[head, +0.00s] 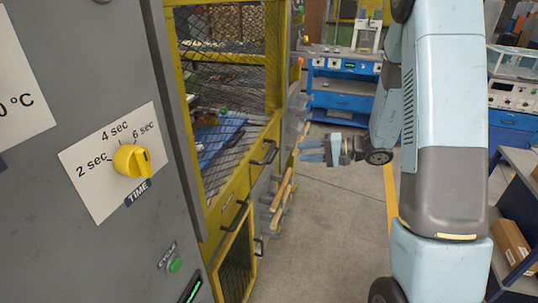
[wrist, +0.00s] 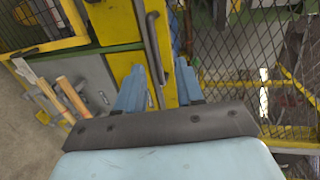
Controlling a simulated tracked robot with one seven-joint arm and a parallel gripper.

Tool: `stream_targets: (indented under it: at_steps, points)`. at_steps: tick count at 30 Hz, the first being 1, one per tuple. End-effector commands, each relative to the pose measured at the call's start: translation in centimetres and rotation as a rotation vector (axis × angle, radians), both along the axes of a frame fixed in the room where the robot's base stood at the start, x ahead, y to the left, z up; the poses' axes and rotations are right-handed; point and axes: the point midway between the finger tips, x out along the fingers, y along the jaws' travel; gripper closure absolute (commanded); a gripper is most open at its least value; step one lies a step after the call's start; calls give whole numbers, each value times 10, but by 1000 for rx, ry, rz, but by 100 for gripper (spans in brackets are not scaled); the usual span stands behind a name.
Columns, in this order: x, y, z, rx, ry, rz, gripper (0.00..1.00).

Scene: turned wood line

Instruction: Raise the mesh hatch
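The mesh hatch is a dark wire mesh in a yellow frame (head: 275,60) on the machine's front. It looks down, and its mesh fills the right of the wrist view (wrist: 245,60). A dark bar handle (head: 264,153) sits on the yellow rail at its lower edge. My gripper (head: 306,151) is to the right of this handle, apart from it, with its fingers pointing toward the machine. In the wrist view my gripper (wrist: 160,68) has its two blue fingers spread and nothing between them. A dark bar handle (wrist: 152,42) shows beyond the fingertips there.
A second dark handle (head: 235,215) and a lower mesh door (head: 236,262) are below the hatch. Wooden-handled tools (head: 282,192) hang on the machine's side. A grey panel with a yellow time knob (head: 132,160) stands close on the left. The floor (head: 335,225) in front is clear.

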Motion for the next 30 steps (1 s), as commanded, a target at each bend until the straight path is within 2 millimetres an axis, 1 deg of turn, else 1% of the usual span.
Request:
stream_targets:
  at_steps: [1, 6, 11, 14, 24, 30]
  points:
    - [5, -3, -8, 9, -2, -20, 63]
    - [15, -7, -18, 24, -19, -58, 63]
    - [20, 3, -22, 26, -23, -61, 63]
    - [24, 16, -25, 24, -22, -59, 63]
    - [44, 71, -37, 24, -21, -59, 63]
    - [54, 99, -43, 24, -21, -61, 63]
